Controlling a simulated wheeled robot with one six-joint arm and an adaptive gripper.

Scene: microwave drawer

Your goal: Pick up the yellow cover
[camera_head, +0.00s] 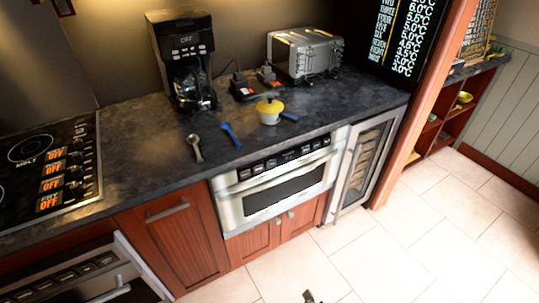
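The yellow cover (270,105) is a small domed lid with a dark knob. It sits on a small pale yellow pot (269,118) with a blue handle pointing right. The pot stands on the dark countertop, near its front edge and above the microwave drawer. A small dark part at the bottom edge appears to be the tip of my gripper (309,297). It is low in front of the counter and well apart from the cover. Most of it is cut off, so its opening cannot be told.
A blue spoon (231,135) and a grey spoon (195,148) lie left of the pot. Behind are a coffee maker (182,60), a toaster oven (304,55) and dark items with red parts (244,88). The microwave drawer (275,180) is closed. The tiled floor in front is clear.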

